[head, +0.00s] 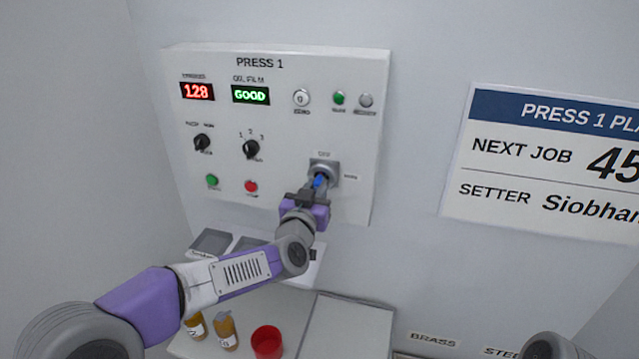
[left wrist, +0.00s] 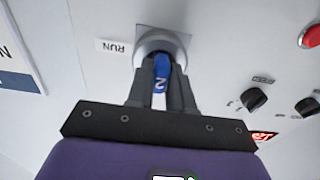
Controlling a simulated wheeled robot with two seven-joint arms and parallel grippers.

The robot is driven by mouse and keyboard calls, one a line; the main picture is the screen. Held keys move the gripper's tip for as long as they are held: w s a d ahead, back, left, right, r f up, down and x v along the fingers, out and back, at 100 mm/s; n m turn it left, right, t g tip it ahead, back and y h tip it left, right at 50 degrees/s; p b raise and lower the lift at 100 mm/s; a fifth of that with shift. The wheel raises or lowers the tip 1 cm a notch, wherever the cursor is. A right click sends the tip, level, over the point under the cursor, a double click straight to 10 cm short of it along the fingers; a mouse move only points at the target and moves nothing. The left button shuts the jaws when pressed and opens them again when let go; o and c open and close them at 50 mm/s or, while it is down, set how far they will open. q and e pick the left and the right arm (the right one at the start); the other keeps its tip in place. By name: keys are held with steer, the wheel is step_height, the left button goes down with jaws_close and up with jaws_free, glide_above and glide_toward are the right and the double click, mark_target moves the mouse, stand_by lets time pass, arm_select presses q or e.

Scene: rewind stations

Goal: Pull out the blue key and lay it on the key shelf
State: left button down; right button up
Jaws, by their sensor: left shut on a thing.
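The blue key (head: 319,181) is at the key switch (head: 324,169) on the lower right of the PRESS 1 panel. My left gripper (head: 317,188) is shut on the key. In the left wrist view the blue key (left wrist: 161,82), marked 2, sits between the two fingers (left wrist: 161,90), with its front end at the round switch collar (left wrist: 162,48). I cannot tell how deep it sits in the slot. Below the panel, a pale shelf with grey trays (head: 212,242) is partly hidden by my left arm; I cannot read its label. My right gripper is not in view.
The panel (head: 270,120) carries knobs, buttons and displays reading 128 and GOOD. Below stand two amber bottles (head: 226,331) and a red cup (head: 267,342). A pale board (head: 345,330) lies to their right. A PRESS 1 sign (head: 550,165) hangs on the right wall.

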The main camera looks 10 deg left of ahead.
mark_target(317, 189)
arm_select(q)
steer(key=shift+s+b, duration=0.6)
steer(key=shift+s, duration=1.25)
steer(key=shift+s, duration=0.2)
steer(key=shift+s+a+f+b, duration=0.15)
steer(key=shift+s+b, duration=0.25)
steer(key=shift+s, duration=1.85)
